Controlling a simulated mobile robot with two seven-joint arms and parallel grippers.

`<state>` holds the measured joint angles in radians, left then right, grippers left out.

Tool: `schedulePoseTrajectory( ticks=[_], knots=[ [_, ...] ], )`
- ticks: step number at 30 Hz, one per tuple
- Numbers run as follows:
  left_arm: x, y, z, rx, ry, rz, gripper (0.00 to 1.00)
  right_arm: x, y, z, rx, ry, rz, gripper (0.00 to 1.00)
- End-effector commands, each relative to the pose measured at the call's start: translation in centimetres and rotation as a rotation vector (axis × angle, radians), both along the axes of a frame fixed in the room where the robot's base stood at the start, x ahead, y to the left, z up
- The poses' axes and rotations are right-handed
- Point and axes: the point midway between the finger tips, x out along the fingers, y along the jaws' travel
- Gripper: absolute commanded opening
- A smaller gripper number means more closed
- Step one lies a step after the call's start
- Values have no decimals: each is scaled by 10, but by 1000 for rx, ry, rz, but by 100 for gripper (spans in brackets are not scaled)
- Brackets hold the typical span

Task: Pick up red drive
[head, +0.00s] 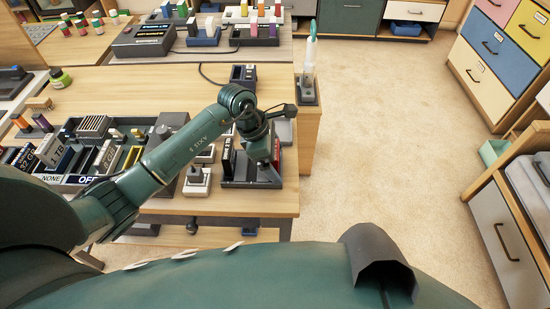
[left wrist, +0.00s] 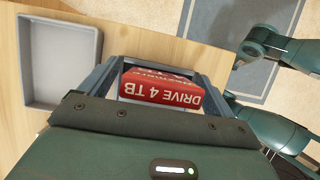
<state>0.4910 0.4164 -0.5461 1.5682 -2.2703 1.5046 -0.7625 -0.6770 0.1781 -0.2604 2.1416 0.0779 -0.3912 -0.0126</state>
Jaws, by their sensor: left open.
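The red drive (left wrist: 160,90) stands out in the left wrist view, with white lettering that reads "DRIVE 4 TB". In the head view only a thin red strip of the drive (head: 277,151) shows beside my left gripper (head: 264,155). The drive is at the right end of a dark dock (head: 240,181) near the table's right edge. My left gripper (left wrist: 160,78) is open, with one finger on each side of the drive. I cannot tell whether the fingers touch it.
A grey tray (left wrist: 30,62) lies on the wooden table (head: 225,205) beside the drive. A white-based block (head: 196,182) stands left of the dock. A crowded organizer (head: 152,125) fills the table's left part.

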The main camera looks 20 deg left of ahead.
Motion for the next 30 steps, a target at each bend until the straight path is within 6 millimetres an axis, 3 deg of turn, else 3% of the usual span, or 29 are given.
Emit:
schedulePoseTrajectory(
  ticks=[5, 21, 30],
  knots=[
    [0, 0, 0, 0, 0, 0, 82, 0, 0, 0, -1, -1, 0, 36],
    [0, 0, 1, 0, 0, 1, 38, 2, 1, 4, 3, -10, 0, 36],
    [1, 0, 7, 0, -3, 0, 37, 2, 1, 4, 4, -8, 1, 36]
  ],
)
